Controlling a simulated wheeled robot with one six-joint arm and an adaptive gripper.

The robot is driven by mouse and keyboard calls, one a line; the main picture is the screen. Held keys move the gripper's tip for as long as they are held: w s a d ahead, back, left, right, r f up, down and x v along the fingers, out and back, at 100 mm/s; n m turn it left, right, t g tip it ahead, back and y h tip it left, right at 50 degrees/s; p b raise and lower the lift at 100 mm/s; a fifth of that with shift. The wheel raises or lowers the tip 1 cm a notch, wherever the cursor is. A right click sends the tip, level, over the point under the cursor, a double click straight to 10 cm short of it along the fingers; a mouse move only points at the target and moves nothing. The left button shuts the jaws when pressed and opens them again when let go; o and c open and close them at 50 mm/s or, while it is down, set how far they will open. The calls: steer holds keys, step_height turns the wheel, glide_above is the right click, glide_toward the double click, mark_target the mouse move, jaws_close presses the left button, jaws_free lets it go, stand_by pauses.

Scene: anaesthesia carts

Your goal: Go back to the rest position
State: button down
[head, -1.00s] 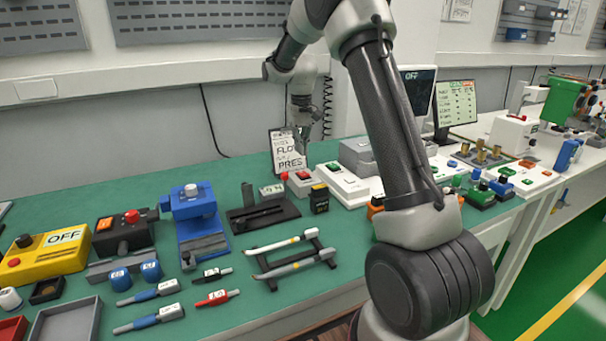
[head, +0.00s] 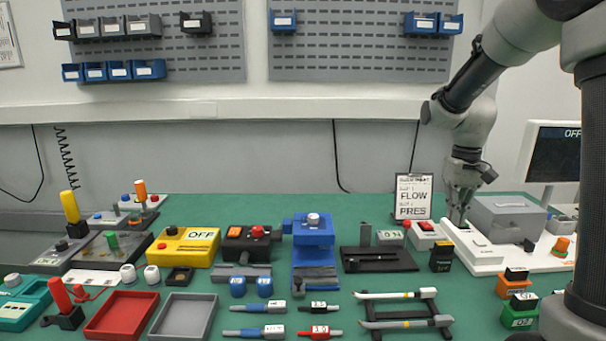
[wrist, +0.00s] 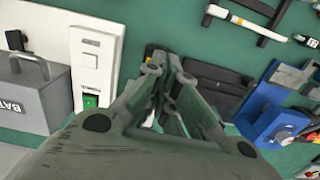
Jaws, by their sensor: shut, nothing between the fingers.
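My gripper (head: 459,208) points down at the right of the head view, above the green bench near the white panel unit and the grey box. In the wrist view my gripper (wrist: 168,85) has its fingers together with nothing between them. It looks apart from the things beneath it, though its exact height is hard to tell. My arm reaches in from the upper right of the head view and hides part of the bench there.
A grey box (head: 507,218) and a white panel unit (head: 478,252) lie close to my gripper. A clipboard reading FLOW PRES (head: 412,197) stands behind. A monitor (head: 551,155) is at right. Trays, including a red tray (head: 122,316), and tools fill the front.

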steer(key=s+r+t, duration=0.2)
steer(key=s+r, duration=0.2)
steer(key=s, duration=0.7)
steer(key=s+a+r+t, duration=0.1)
steer(key=s+r+t, duration=0.2)
steer(key=s, duration=0.8)
steer(key=shift+a+v, duration=0.2)
steer(key=shift+v, duration=0.9)
